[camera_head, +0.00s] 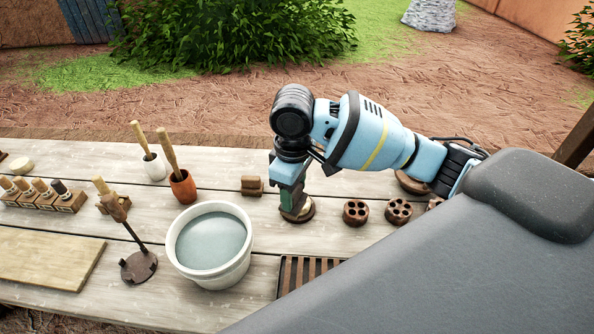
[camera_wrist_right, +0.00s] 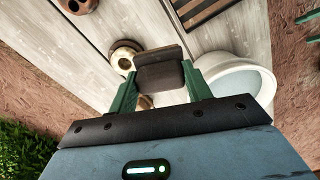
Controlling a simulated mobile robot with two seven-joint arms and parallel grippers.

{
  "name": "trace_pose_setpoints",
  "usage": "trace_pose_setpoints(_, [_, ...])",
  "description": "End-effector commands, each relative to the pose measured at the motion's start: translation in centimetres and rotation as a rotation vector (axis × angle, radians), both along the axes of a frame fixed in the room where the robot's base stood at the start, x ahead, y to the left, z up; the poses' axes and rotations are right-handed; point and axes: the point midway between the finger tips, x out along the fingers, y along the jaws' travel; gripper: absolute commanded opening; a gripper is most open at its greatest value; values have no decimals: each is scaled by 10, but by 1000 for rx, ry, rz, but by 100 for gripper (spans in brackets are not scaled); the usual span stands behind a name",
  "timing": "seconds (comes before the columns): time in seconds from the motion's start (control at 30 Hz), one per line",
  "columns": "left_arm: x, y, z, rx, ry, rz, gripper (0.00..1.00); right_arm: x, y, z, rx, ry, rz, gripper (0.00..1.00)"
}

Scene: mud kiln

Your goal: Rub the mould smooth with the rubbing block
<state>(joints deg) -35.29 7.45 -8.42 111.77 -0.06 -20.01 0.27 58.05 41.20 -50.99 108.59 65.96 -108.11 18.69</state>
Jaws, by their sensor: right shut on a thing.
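My right gripper (camera_head: 289,205) is shut on a brown block, which I take to be the rubbing block. In the right wrist view the block (camera_wrist_right: 160,76) sits between the green fingertips (camera_wrist_right: 161,83). In the head view the gripper mostly hides it. A round brown and tan piece (camera_head: 298,215), likely the mould, stands on the table right under the gripper. It also shows in the wrist view (camera_wrist_right: 122,58), partly behind the block. I cannot tell whether the block touches it. My left gripper is not in view.
A white bucket (camera_head: 241,257) of water stands left of the gripper. A small brown block (camera_head: 252,186) lies near it. Round pieces with holes (camera_head: 355,212) stand to the right, a slatted rack (camera_head: 291,278) in front. Pots with tools and stamps are left.

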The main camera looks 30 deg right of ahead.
Motion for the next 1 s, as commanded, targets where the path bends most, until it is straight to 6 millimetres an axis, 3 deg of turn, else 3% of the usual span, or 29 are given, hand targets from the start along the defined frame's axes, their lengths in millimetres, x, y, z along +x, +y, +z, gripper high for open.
trace_pose_setpoints(0.6, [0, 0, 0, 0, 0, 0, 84, 52, -36, -17, 1, -7, 909, 31])
trace_pose_setpoints(0.8, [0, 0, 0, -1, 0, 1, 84, 58, -41, -19, -1, -8, 1038, 31])
trace_pose_setpoints(1.0, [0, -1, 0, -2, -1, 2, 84, 59, -42, -19, -2, -8, 1061, 31])
